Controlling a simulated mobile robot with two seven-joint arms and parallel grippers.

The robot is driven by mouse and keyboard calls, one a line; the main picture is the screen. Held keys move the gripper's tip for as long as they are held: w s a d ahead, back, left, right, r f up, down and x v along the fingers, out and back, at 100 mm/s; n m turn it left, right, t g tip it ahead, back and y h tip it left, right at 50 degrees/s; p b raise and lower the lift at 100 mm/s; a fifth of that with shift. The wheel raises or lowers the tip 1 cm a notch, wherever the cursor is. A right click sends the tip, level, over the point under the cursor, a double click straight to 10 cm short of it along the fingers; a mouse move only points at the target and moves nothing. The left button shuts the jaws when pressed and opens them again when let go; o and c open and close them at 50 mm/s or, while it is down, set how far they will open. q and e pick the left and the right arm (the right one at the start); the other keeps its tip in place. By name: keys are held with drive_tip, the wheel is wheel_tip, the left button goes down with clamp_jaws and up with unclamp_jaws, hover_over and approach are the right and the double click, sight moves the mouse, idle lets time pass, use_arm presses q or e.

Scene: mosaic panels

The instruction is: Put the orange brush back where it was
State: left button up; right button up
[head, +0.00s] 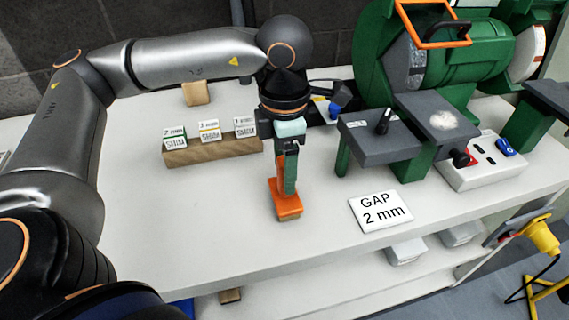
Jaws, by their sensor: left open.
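The orange brush (288,207) is on the white bench, with its orange head low and brownish bristles at its bottom edge. Its upper part runs up toward my left gripper (286,155), which points down from above. The jaws are open at the top of the brush, and the upper end is partly hidden by them. I cannot tell whether the fingers touch it. My right gripper is not in view.
A wooden block (213,149) with several labelled pieces stands left of the gripper. A green grinder (465,60) with grey rests stands at the right. A "GAP 2 mm" card (380,211) lies right of the brush. The bench's front left (190,230) is clear.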

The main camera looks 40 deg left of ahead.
use_arm(q)
drive_tip(key=shift+r, duration=0.1)
drive_tip(key=shift+r, duration=0.15)
wheel_tip(320, 180, up, 3)
drive_tip(key=shift+r+p, duration=0.15)
drive_tip(key=shift+p, duration=0.4)
wheel_tip(320, 180, up, 8)
drive_tip(key=shift+f+p, duration=0.15)
drive_tip(key=shift+p, duration=0.5)
drive_tip(key=shift+r, duration=0.4)
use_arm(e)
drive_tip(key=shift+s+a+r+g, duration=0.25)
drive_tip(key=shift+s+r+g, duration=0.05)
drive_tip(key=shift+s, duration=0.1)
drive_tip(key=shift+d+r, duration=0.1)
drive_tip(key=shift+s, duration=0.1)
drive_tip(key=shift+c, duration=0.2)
